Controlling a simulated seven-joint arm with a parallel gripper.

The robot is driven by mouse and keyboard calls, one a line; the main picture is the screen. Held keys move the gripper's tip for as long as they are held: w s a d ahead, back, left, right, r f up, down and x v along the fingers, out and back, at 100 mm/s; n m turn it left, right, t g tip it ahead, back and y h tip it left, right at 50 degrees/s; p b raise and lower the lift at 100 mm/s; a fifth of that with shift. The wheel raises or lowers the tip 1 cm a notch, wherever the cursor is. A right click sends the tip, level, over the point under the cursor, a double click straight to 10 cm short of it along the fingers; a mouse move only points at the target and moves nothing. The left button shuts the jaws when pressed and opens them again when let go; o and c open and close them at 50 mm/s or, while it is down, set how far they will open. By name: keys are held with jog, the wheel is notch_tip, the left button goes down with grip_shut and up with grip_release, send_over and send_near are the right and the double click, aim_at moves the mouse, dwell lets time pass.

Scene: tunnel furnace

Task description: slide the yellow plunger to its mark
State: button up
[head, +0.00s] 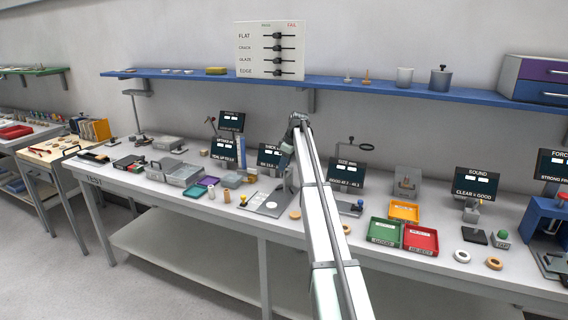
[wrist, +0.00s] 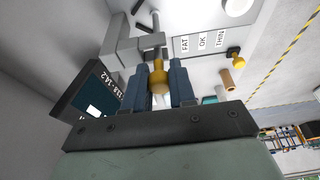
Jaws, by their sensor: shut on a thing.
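In the wrist view, the yellow plunger (wrist: 158,82), with a round brass-coloured knob, sits between the two blue-grey fingers of my gripper (wrist: 160,84). The fingers are shut on it. Its stem runs up toward a grey gauge frame (wrist: 122,45). A pale base plate (wrist: 188,18) beside it carries a label reading FAT, OK, THIN (wrist: 202,42). I cannot make out which mark belongs to the plunger. In the head view, my arm reaches over the bench to the gauge's base plate (head: 268,203); the plunger is hidden there.
A dark display (wrist: 95,92) stands close beside the gripper. A second yellow knob (wrist: 235,52) and a tan cylinder (wrist: 227,78) are nearby. In the head view, grey bins (head: 178,172) are left of the plate; a green tray (head: 384,232) and red tray (head: 420,238) are right.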

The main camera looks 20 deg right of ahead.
jog(key=shift+r, duration=1.95)
jog(key=o, duration=1.7)
jog(key=v, duration=0.7)
